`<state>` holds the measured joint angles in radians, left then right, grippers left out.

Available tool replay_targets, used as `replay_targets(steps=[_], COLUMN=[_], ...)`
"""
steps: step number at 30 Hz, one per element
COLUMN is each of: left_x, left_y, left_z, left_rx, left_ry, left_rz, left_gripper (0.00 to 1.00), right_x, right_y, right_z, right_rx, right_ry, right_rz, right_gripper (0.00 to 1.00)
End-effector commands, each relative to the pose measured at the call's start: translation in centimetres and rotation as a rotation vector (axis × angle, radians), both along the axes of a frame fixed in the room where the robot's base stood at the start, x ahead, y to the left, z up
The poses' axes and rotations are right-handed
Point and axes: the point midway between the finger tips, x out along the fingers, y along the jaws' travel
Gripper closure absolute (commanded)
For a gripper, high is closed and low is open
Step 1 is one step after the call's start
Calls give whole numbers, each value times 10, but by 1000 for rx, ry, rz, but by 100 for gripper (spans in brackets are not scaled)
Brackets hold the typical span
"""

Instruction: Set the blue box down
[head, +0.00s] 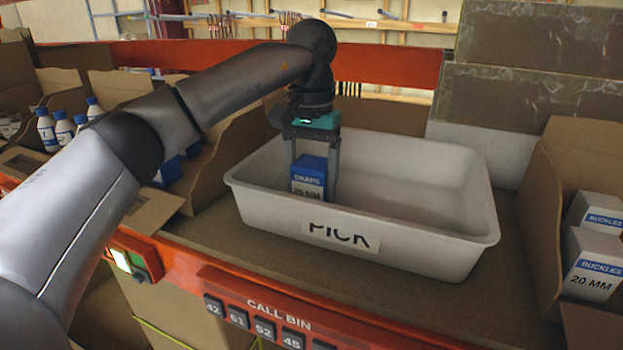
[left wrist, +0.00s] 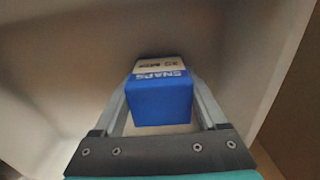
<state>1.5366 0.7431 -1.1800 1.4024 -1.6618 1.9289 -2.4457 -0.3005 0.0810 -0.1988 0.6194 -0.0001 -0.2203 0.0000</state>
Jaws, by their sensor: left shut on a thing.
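The blue box (head: 309,174) has a blue upper part and a white lower part, with a label that reads SNAPS. It is upright inside the white PICK tote (head: 460,232), near its left end. My left gripper (head: 314,168) points down into the tote and is shut on the box, one finger on each side. In the left wrist view the box (left wrist: 160,98) sits between the two fingers. The tote's front wall hides the box's bottom, so I cannot tell whether it touches the tote floor. My right gripper is not in view.
An open cardboard bin with white BUCKLES boxes (head: 592,264) stands to the right. Cardboard bins with white blue-capped bottles (head: 64,128) are at the left. An orange shelf rail (head: 210,284) runs along the front. The tote's right part is empty.

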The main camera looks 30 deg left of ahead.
Motion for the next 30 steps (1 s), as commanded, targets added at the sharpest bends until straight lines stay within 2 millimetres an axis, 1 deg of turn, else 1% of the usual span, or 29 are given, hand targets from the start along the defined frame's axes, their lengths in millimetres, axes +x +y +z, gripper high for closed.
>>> replay_targets(steps=[5, 9, 10, 16, 23, 25, 28, 30], left_x=[0, 0, 0, 0, 0, 0, 1, 1], left_y=[0, 0, 0, 0, 0, 0, 0, -1], left_z=[1, -3, -3, -2, -2, 1, 11, 22], left_rx=[-1, -1, -1, -1, -1, -1, -2, -3], left_ry=[-2, -1, -1, -1, -1, -2, -5, -5], left_rz=[0, 0, 0, 0, 0, 0, 0, 0], left_gripper=[90, 90, 23, 1, 0, 0, 0, 0], right_x=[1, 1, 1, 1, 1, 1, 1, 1], right_y=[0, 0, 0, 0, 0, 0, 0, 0], right_z=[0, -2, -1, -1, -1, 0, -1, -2], right_rx=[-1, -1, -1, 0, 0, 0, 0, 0], right_ry=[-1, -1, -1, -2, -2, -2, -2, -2], right_rz=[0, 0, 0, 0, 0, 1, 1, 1], right_gripper=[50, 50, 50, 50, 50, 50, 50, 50])
